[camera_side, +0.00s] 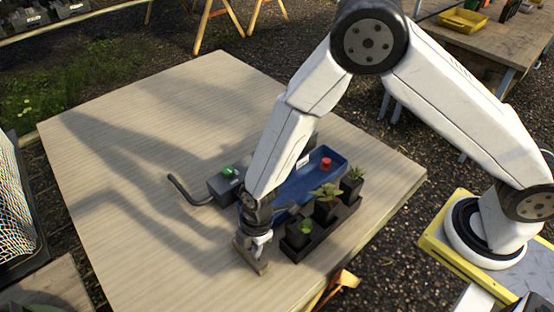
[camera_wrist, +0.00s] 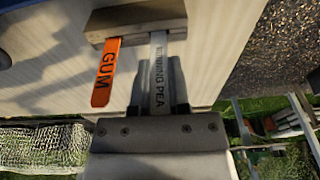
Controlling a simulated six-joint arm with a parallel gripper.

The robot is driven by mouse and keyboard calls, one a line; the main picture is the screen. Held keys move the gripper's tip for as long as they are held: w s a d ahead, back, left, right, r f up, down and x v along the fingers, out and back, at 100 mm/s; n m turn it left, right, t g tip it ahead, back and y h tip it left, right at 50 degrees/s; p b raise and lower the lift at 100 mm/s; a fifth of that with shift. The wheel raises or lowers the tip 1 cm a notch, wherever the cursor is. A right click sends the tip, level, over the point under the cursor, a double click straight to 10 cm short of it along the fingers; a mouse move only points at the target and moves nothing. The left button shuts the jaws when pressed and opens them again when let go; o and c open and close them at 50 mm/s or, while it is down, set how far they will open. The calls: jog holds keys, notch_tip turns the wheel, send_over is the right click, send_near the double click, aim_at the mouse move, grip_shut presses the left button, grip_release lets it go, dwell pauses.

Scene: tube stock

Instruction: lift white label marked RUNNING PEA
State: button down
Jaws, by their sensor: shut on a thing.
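The white label marked RUNNING PEA (camera_wrist: 158,72) is in the wrist view, running from the wooden block (camera_wrist: 135,20) down to my gripper. My gripper (camera_wrist: 157,104) is shut on this label, with dark fingers on either side of it. The label's far end meets the block; I cannot tell whether it is still seated in it. An orange label marked GUM (camera_wrist: 104,72) stands in the same block, to the left and apart from my fingers. In the side view my gripper (camera_side: 259,240) is low over the table at the wooden block (camera_side: 247,257); the labels are mostly hidden there.
A black tray with potted plants (camera_side: 322,232) stands just right of my gripper. Behind are a blue tray (camera_side: 332,155) with a red item (camera_side: 326,163) and a grey box with a green button (camera_side: 226,180). The left of the wooden table (camera_side: 120,150) is clear.

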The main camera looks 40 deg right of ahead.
notch_tip(320, 180, up, 9)
dwell(0.6)
